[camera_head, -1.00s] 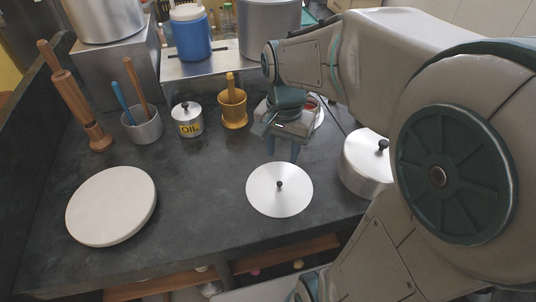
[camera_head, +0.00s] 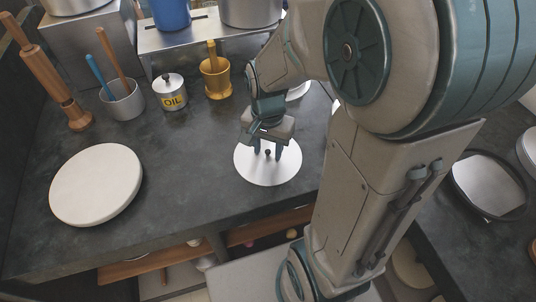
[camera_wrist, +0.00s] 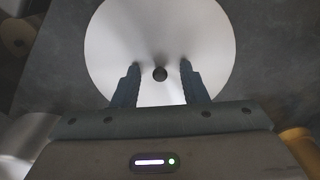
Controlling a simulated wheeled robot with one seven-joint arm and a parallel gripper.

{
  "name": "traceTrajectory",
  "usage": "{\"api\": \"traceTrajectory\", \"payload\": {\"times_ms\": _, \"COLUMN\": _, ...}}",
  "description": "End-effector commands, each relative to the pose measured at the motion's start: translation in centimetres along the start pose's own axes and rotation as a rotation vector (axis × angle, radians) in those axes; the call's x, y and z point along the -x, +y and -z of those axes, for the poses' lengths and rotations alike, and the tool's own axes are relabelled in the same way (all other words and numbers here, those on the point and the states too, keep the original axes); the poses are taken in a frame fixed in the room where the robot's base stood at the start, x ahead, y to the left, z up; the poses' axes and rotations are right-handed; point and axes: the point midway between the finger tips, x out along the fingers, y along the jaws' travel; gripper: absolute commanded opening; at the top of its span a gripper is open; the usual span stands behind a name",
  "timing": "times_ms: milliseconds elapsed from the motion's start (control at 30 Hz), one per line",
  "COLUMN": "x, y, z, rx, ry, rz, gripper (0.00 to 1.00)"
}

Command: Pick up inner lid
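The inner lid (camera_head: 268,174) is a flat, round, silvery disc with a small dark knob at its centre. It lies on the dark counter in the head view. It also fills the upper middle of the wrist view (camera_wrist: 160,35). My gripper (camera_head: 267,152) is above the lid, pointing down. In the wrist view its two fingers (camera_wrist: 160,68) are apart, one on each side of the knob (camera_wrist: 160,74), with a gap to the knob on both sides. I cannot tell the exact height of the fingertips over the lid.
A round white board (camera_head: 96,184) lies at the left of the counter. A wooden rolling pin (camera_head: 52,72), a utensil cup (camera_head: 122,101), an oil canister (camera_head: 170,92) and a brass mortar (camera_head: 216,78) stand behind. The counter between board and lid is clear.

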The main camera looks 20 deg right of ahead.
Motion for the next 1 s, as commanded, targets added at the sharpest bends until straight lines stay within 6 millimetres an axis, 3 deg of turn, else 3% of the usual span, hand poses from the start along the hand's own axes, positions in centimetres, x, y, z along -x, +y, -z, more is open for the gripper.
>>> {"api": "traceTrajectory", "payload": {"times_ms": 67, "x": 0.0, "y": 0.0, "z": 0.0, "rx": 0.000, "ry": 0.000, "rz": 0.000, "gripper": 0.39}}
{"api": "traceTrajectory", "payload": {"times_ms": 200, "x": 0.1, "y": 0.0, "z": 0.0, "rx": 0.000, "ry": 0.000, "rz": 0.000, "gripper": 0.01}}
{"api": "traceTrajectory", "payload": {"times_ms": 667, "x": 0.7, "y": 0.0, "z": 0.0, "rx": 0.000, "ry": 0.001, "rz": 0.001, "gripper": 0.00}}
{"api": "traceTrajectory", "payload": {"times_ms": 900, "x": 4.7, "y": -0.1, "z": 0.1, "rx": 0.000, "ry": 0.005, "rz": 0.004, "gripper": 0.00}}
{"api": "traceTrajectory", "payload": {"times_ms": 1000, "x": 5.6, "y": 2.2, "z": 0.0, "rx": -0.005, "ry": 0.003, "rz": 0.003, "gripper": 0.00}}
